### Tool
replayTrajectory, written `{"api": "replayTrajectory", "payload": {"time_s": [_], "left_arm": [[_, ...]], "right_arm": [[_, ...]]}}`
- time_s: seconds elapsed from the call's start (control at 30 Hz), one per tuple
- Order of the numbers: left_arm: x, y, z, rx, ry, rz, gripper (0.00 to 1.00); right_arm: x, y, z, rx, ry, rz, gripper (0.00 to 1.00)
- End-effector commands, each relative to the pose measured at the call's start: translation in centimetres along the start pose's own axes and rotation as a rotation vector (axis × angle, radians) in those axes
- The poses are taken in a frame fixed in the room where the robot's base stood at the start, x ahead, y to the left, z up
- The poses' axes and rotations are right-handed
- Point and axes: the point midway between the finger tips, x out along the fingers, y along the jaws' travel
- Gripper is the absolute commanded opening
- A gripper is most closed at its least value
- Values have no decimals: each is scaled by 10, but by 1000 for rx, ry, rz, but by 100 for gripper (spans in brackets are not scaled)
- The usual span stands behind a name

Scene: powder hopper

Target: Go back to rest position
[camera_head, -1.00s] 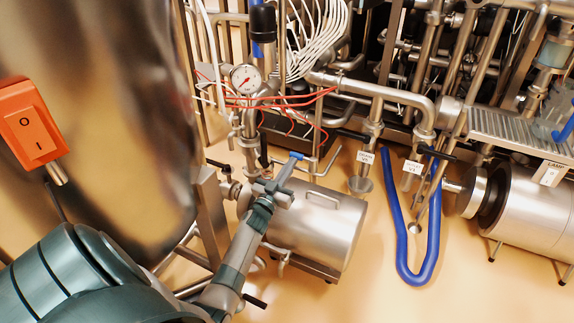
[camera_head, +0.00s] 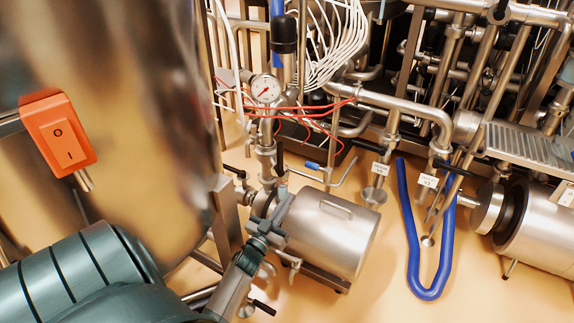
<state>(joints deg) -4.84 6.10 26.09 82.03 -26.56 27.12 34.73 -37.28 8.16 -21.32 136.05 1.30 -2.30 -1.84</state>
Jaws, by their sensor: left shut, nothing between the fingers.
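My left gripper (camera_head: 287,203) is in the lower middle, on the grey arm (camera_head: 235,285) that comes in from the bottom left. It is shut and empty. It appears in front of the left end of a steel cylinder (camera_head: 335,235); I cannot tell the gap in depth. A blue-handled valve lever (camera_head: 312,166) shows beyond the fingertips, apart from them in the picture. My right gripper is not in view.
A large steel vessel (camera_head: 150,60) fills the upper left, with an orange switch box (camera_head: 58,135) in front of it. Pipes, a pressure gauge (camera_head: 266,88) and red wires stand behind. A blue hose (camera_head: 413,260) hangs at right. Tan floor (camera_head: 375,295) shows at bottom.

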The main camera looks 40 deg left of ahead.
Motion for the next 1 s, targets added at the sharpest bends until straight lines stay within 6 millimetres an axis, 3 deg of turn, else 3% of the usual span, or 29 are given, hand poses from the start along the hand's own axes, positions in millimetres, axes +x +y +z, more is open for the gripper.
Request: {"api": "replayTrajectory", "payload": {"time_s": [0.73, 0.87, 1.0], "left_arm": [[-4, 5, -2, 4, -1, 7, 0], [-9, 24, -8, 17, -3, 36, 0], [-25, 69, -23, 34, -9, 100, 0]], "right_arm": [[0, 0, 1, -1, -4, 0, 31], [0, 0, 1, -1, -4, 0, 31], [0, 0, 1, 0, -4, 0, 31]]}}
